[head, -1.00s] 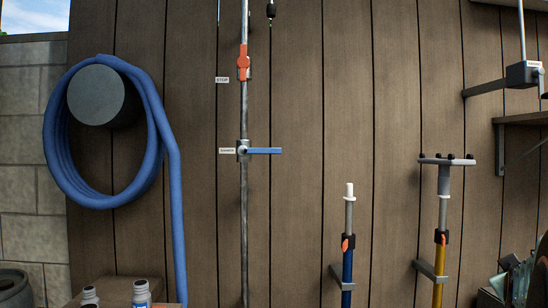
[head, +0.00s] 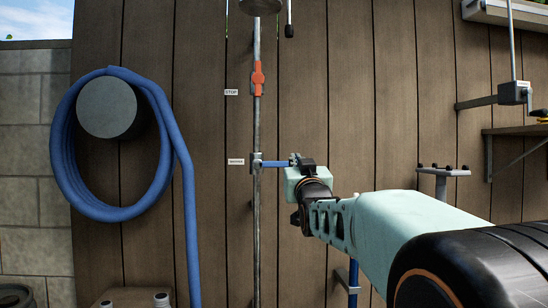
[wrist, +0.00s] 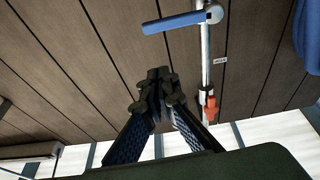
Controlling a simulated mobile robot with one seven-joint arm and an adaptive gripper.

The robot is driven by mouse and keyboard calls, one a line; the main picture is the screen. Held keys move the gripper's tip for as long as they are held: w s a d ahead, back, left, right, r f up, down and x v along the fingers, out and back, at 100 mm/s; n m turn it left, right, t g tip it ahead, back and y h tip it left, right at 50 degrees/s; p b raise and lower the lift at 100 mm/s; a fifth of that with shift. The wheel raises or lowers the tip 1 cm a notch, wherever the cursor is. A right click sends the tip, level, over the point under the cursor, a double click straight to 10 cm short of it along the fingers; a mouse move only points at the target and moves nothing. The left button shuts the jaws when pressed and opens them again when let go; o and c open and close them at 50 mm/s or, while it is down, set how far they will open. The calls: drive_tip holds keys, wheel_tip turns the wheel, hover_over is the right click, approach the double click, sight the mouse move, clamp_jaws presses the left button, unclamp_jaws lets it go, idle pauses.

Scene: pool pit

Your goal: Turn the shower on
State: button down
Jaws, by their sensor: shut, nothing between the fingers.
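A vertical metal pipe (head: 257,215) runs up the plank wall to a shower head (head: 260,6) at the top edge. A blue lever (head: 275,164) sticks out horizontally to the right from the pipe, beside a small label (head: 236,162). A red-orange valve handle (head: 258,78) lies along the pipe higher up, beside a STOP label (head: 231,92). My gripper (head: 294,160) is at the lever's free end in the head view; I cannot tell whether it touches. In the wrist view my gripper (wrist: 157,78) is shut and empty, with the blue lever (wrist: 180,22) beyond and apart in the picture.
A coiled blue hose (head: 165,165) hangs on a round grey holder (head: 108,101) at the left. A bracket-held pole head (head: 442,170) and a shelf (head: 515,131) are on the right.

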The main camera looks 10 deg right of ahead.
drive_tip(key=shift+a+r+y, duration=0.2)
drive_tip(key=shift+a+r, duration=0.05)
drive_tip(key=shift+a, duration=0.25)
drive_tip(key=shift+a+r+y, duration=0.2)
drive_tip(key=shift+a, duration=0.25)
